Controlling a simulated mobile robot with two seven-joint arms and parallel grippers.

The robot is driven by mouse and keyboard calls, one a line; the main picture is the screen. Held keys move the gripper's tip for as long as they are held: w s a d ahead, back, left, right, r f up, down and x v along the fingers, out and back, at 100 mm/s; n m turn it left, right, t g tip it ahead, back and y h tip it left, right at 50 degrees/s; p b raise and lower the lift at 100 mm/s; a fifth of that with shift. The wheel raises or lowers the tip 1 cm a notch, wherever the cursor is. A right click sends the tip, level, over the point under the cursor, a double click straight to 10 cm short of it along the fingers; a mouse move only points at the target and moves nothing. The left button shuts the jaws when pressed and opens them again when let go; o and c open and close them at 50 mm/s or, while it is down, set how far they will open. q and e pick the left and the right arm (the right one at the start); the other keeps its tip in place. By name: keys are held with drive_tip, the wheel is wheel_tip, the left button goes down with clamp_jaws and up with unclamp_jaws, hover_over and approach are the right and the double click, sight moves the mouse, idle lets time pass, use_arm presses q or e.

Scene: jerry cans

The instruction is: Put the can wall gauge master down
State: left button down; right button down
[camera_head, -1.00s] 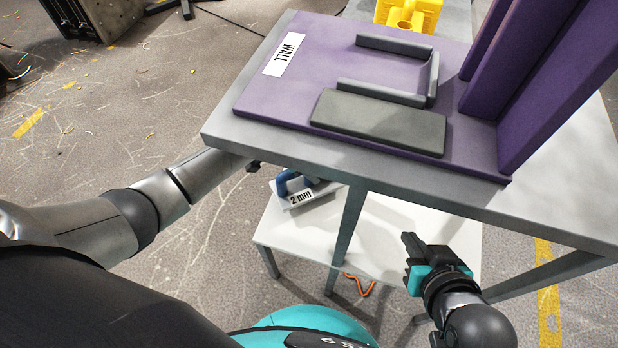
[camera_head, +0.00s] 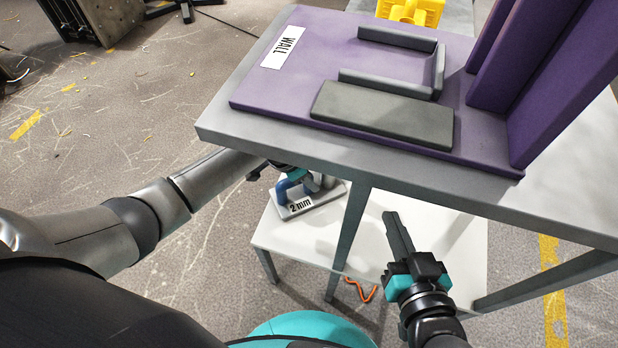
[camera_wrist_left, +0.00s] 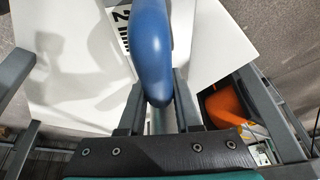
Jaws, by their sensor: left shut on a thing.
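The can wall gauge master (camera_head: 322,196) is a grey block with a blue handle and a white "2 mm" label. It is low beside the table leg, over the white lower shelf (camera_head: 390,240); I cannot tell whether it touches the shelf. My left gripper (camera_head: 287,172), partly hidden under the table edge, is shut on its blue handle. In the left wrist view the handle (camera_wrist_left: 150,45) is between the fingers, with part of the label behind. My right gripper (camera_head: 392,225) is over the shelf's right part, apart from the gauge; its finger gap is unclear.
The grey table top (camera_head: 290,148) overhangs the shelf. It carries a purple fixture (camera_head: 265,95) with a "WALL" label, a grey pad (camera_head: 385,115) and a U-shaped bracket (camera_head: 390,82). A grey leg (camera_head: 348,235) stands just right of the gauge. An orange item (camera_wrist_left: 228,108) is low down.

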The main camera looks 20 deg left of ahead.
use_arm(q)
drive_tip(key=c, duration=0.6)
unclamp_jaws()
drive_tip(key=shift+f, duration=0.1)
